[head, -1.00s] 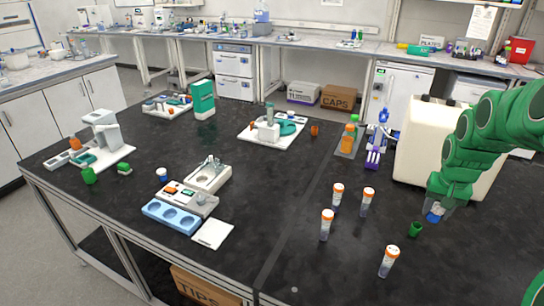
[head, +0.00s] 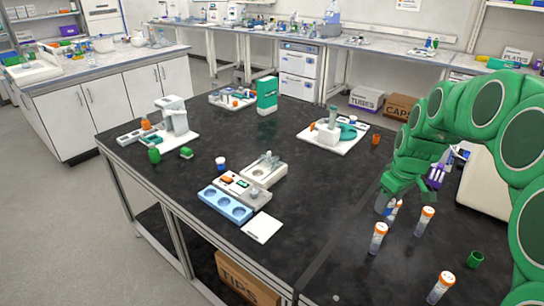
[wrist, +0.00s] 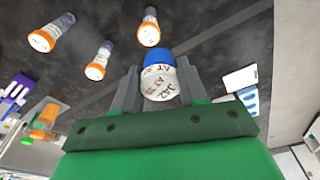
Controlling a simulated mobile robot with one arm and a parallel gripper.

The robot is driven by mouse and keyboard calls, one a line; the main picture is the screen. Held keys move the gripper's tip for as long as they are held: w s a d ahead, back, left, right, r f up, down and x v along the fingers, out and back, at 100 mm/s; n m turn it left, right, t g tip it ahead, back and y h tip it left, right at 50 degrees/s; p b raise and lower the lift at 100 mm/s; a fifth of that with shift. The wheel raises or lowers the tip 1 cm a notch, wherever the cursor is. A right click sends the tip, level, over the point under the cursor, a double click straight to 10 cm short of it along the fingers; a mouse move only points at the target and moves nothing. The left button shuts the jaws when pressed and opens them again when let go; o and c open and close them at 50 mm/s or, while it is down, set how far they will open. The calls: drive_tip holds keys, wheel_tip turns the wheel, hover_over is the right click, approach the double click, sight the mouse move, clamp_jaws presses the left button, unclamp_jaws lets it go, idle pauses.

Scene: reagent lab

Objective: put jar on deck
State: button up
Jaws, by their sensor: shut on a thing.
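My gripper (head: 382,204) is over the right part of the black table, by the orange-capped vials. In the wrist view its two grey fingers are shut on a small white jar (wrist: 159,84) with a blue end and dark handwriting. The head view does not show the held jar clearly. No deck is labelled; a likely one is the low blue tray with round wells (head: 226,204), beside a grey block (head: 243,187) and a white pad (head: 262,228) at the table's front. My gripper is well to the right of it. Another blue-and-white jar (head: 220,163) stands behind the tray.
Several orange-capped vials (head: 377,238) stand near my gripper. A white instrument (head: 331,133), a green box (head: 267,95) and another instrument (head: 172,115) stand farther back. Bare black tabletop lies between the vials and the tray.

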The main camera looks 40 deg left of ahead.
drive_tip(key=s+a+n+g+h, duration=0.1)
drive_tip(key=s+a+n, duration=0.8)
drive_tip(key=s+a, duration=0.6)
drive_tip(key=s+a+n+g, duration=0.1)
drive_tip(key=s+a+n, duration=0.95)
drive_tip(key=a, duration=0.55)
drive_tip(key=shift+m, duration=0.75)
drive_tip(key=w+a+f, duration=0.1)
drive_tip(key=a+f, duration=0.2)
drive_tip(key=f, duration=0.1)
drive_tip(key=w+a+f, duration=0.2)
drive_tip(key=a+f, duration=0.2)
drive_tip(key=f, duration=0.1)
drive_tip(key=w+a+f, duration=0.2)
drive_tip(key=a+f, duration=0.2)
drive_tip(key=shift+f, duration=0.2)
drive_tip(key=shift+w+a+f, duration=0.15)
drive_tip(key=shift+a+f, duration=0.15)
drive_tip(key=shift+f, duration=0.2)
drive_tip(key=shift+w+a+f, duration=0.15)
drive_tip(key=shift+a+f, duration=0.15)
drive_tip(key=shift+f, duration=1.65)
drive_tip(key=shift+f, duration=0.1)
